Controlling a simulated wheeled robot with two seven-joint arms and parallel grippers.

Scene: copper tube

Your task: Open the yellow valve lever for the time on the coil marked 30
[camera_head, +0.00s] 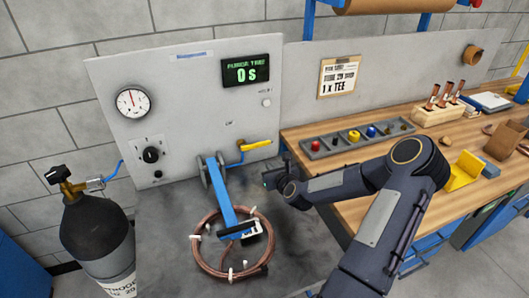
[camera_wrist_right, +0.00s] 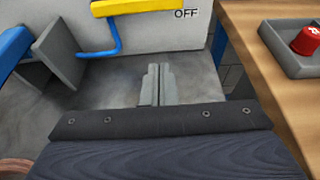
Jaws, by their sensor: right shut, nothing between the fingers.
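The yellow valve lever (camera_head: 257,144) sits on the grey panel and lies roughly level, pointing right. In the right wrist view the lever (camera_wrist_right: 145,7) crosses the top edge, with "OFF" printed at its right end. The copper coil (camera_head: 204,263) lies on the grey surface with white ties and a white tag (camera_head: 252,229), whose marking I cannot read. My right gripper (camera_head: 268,180) is below the lever and apart from it. Its fingers (camera_wrist_right: 157,84) are closed together and empty. My left gripper is not in view.
The panel display (camera_head: 246,71) reads 0 s. A gauge (camera_head: 132,103) and black knob (camera_head: 151,155) are at left. A blue bar (camera_head: 224,193) slopes down to the coil. A gas cylinder (camera_head: 95,232) stands left. A parts tray (camera_head: 329,148) lies on the wooden bench at right.

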